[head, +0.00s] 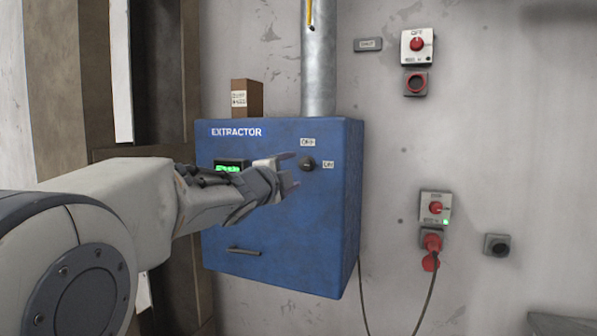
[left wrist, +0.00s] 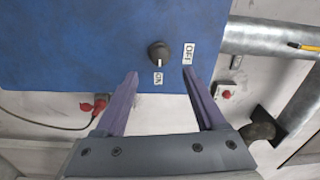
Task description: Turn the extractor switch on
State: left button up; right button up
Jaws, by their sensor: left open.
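The blue extractor box (head: 285,220) hangs on the wall in the head view. Its black rotary switch (head: 307,163) is on the front, with an OFF label (head: 307,142) above and an ON label (head: 328,165) to the right. In the left wrist view, the white mark on the switch (left wrist: 158,53) points down at the ON label (left wrist: 158,79); the OFF label (left wrist: 188,54) is to the right. My left gripper (head: 291,171) is open and empty, its fingers pointing at the switch but apart from it. My right gripper is not in view.
A metal duct (head: 318,70) rises from the box top beside a brown carton (head: 246,98). Red-knobbed wall switches (head: 417,45) (head: 435,208) and a plugged cable (head: 425,290) are to the right. A handle (head: 244,251) sits low on the box front.

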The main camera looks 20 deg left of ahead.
pick_arm(q)
jog(key=s, duration=0.2)
jog(key=shift+s, duration=0.4)
jog(key=shift+f, duration=0.1)
